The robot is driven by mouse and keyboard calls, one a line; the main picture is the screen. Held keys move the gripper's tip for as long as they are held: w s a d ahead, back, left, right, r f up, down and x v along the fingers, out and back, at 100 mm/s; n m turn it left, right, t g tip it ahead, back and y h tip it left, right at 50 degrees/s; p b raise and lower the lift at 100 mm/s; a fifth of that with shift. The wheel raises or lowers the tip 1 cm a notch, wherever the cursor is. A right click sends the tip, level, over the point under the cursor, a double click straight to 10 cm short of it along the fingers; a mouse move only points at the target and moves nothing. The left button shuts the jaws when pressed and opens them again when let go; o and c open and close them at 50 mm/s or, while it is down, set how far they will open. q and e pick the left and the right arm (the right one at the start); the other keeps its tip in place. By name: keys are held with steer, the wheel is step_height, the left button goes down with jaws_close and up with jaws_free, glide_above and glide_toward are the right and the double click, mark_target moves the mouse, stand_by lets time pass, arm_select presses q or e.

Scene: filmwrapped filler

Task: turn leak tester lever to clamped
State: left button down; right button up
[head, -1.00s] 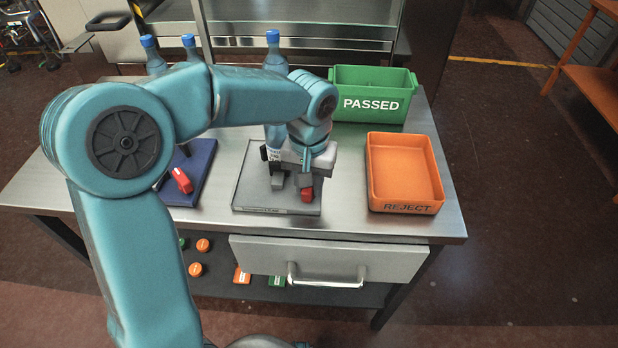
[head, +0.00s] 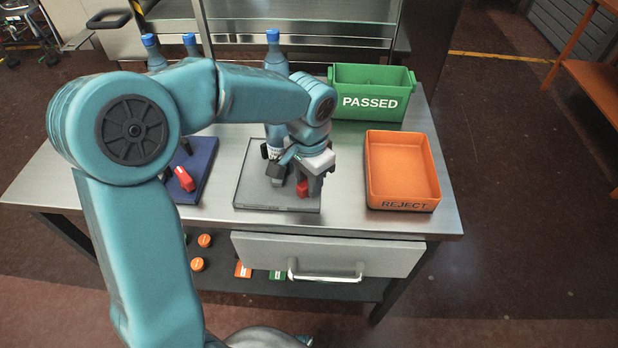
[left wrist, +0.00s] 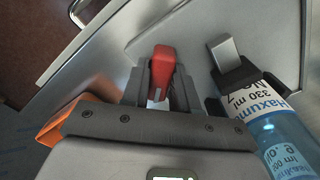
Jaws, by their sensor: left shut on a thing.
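The leak tester is a grey plate (head: 250,190) on the table, with a bottle (head: 276,143) standing in a dark holder on it. The tester's red lever (head: 302,188) is at the plate's front right. My left gripper (head: 309,185) reaches down over the plate and is shut on the lever. In the left wrist view the red lever (left wrist: 163,68) sits between the two grey fingers (left wrist: 162,88). There the labelled bottle (left wrist: 278,130) is on the right, beside the gripper. The lever's base is mostly hidden by the fingers. My right gripper is not in view.
A blue plate (head: 200,178) with another red lever (head: 184,179) lies left. An orange REJECT tray (head: 400,205) and green PASSED bin (head: 371,101) stand right. Several bottles stand at the back. A drawer (head: 330,254) is below the table's front edge.

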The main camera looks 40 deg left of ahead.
arm_select(q)
steer(key=shift+w+a+r, duration=0.1)
steer(key=shift+r, duration=0.1)
steer(key=c, duration=1)
jaws_free()
steer(key=shift+c, duration=0.2)
steer(key=shift+o, duration=0.4)
steer(key=shift+f, duration=0.1)
step_height(320, 180, up, 16)
steer(key=p, duration=0.2)
steer(key=shift+r, duration=0.25)
steer(key=shift+s, duration=0.25)
